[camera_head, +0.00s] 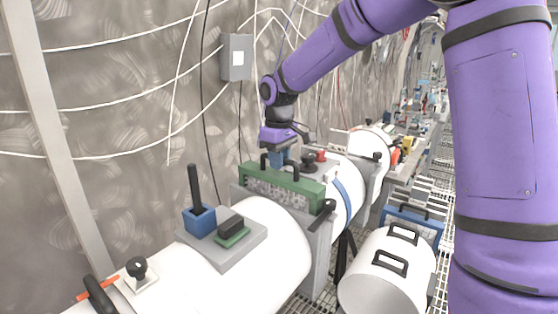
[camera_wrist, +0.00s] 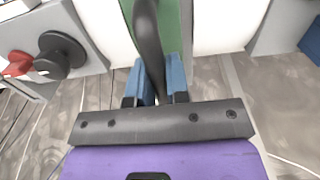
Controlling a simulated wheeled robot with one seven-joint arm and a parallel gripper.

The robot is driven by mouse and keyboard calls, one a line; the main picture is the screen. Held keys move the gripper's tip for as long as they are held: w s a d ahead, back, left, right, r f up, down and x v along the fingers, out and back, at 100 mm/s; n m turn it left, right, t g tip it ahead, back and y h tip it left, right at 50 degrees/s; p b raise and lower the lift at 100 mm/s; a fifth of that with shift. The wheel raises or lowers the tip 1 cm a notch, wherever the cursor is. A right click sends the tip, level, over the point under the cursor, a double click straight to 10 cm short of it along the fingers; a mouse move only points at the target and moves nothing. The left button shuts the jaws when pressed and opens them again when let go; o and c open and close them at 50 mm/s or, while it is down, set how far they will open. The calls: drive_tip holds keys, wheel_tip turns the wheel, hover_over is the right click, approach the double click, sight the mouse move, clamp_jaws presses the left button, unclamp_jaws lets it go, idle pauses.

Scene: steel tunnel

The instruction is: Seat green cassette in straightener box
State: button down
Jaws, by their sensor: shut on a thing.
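The green cassette (camera_head: 257,184) is a long green frame with a perforated pale face and black handles on top. It is at the grey straightener box (camera_head: 319,236) across the white pipe, its green face showing above the box's rim; I cannot tell how deep it sits. My gripper (camera_head: 277,157) is over the cassette's top. In the wrist view my gripper's blue fingers (camera_wrist: 162,78) are shut around a black handle (camera_wrist: 147,38), with the green top (camera_wrist: 177,22) of the cassette below. The handle's lower end is partly hidden.
A black lever (camera_head: 322,210) is at the box's near right. A red knob (camera_head: 321,156) and black knob (camera_head: 308,161) stand on a plate just behind. A blue block (camera_head: 199,219) with a black stick stands on the near pipe. A blue frame (camera_head: 425,229) leans at right.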

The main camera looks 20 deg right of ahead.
drive_tip(key=shift+f, duration=0.6)
drive_tip(key=c, duration=1.1)
unclamp_jaws()
wheel_tip(320, 180, up, 13)
drive_tip(key=s+d+r+m+t+h, duration=0.1)
drive_tip(key=s+d+r+m, duration=0.1)
drive_tip(key=s, duration=0.7)
drive_tip(key=s+d+r+m+t, duration=0.1)
drive_tip(key=s+t, duration=0.1)
drive_tip(key=s, duration=0.7)
drive_tip(key=s+d+f+m+t, duration=0.1)
drive_tip(key=s+d+f+m, duration=0.1)
drive_tip(key=s, duration=0.5)
drive_tip(key=s+d+f+m+t+y, duration=0.1)
drive_tip(key=s+d+f, duration=0.1)
drive_tip(key=s, duration=0.6)
drive_tip(key=shift+f+m, duration=0.4)
drive_tip(key=shift+f, duration=0.1)
